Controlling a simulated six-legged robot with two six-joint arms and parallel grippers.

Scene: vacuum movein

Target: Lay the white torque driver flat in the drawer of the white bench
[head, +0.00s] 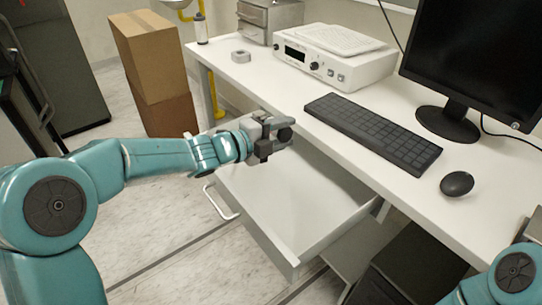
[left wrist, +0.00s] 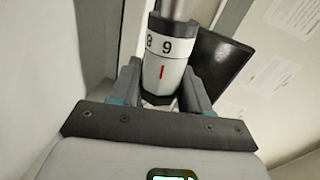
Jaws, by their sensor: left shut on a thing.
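The white torque driver (left wrist: 165,72) shows in the left wrist view, with a black band, printed numbers and a red mark, and a metal shaft above. My left gripper (left wrist: 162,88) is shut on its body. In the head view my left gripper (head: 272,138) is above the back left part of the open drawer (head: 300,195), near the bench's front edge. I cannot make out the driver there. The drawer of the white bench (head: 420,185) is pulled out and its visible inside is empty. My right gripper is out of view.
On the bench are a keyboard (head: 372,132), a mouse (head: 457,184), a monitor (head: 480,60), a white device (head: 335,62), a small grey ring-shaped item (head: 241,56) and a white cylinder (head: 201,30). Cardboard boxes (head: 155,65) stand left of the bench. A dark box (head: 410,270) is below.

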